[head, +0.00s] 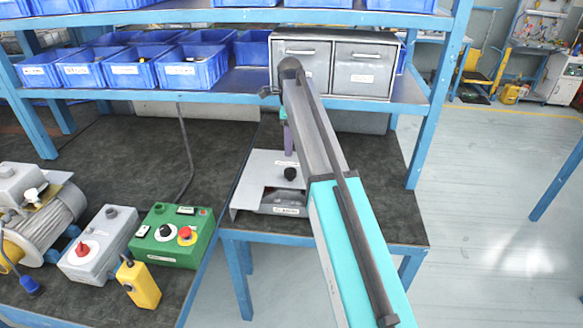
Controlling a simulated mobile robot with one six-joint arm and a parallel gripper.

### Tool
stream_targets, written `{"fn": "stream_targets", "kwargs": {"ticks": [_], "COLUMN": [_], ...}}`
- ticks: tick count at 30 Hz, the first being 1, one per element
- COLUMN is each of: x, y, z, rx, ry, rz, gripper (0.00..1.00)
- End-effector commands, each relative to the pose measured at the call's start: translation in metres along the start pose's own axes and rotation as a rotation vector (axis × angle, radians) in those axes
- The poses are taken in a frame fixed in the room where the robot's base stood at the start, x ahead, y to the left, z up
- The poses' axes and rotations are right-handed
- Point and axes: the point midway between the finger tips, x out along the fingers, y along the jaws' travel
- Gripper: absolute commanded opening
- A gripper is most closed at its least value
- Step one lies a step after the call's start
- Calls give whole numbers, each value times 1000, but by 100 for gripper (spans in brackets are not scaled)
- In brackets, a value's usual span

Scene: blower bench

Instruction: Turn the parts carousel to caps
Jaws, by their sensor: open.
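A grey metal housing (257,172) with a black knob (290,174) on top stands on the dark bench at centre; it looks like the parts carousel. Its front has a dark opening with a labelled part at the bottom, but the labels are too small to read. My arm crosses in front of its right side. My gripper (289,151) shows only as a narrow purple piece pointing down, just above and behind the knob in the picture. It is open and seems empty. Contact with the knob cannot be made out.
A green control box (172,252), a grey switch box (82,262) with a red knob, a yellow pendant (138,284) and a motor (45,222) stand at left. Blue bins (190,68) and a grey drawer unit (362,68) fill the shelf above. Open floor lies at right.

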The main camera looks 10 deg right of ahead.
Motion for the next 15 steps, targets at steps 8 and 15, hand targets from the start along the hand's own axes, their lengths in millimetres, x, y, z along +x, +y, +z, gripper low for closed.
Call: {"fn": "stream_targets", "kwargs": {"ticks": [8, 15], "x": [34, 64], "y": [1, 1], "z": [-1, -2], "rx": [1, 1], "ry": [0, 0], "rz": [1, 2], "gripper": [55, 55]}}
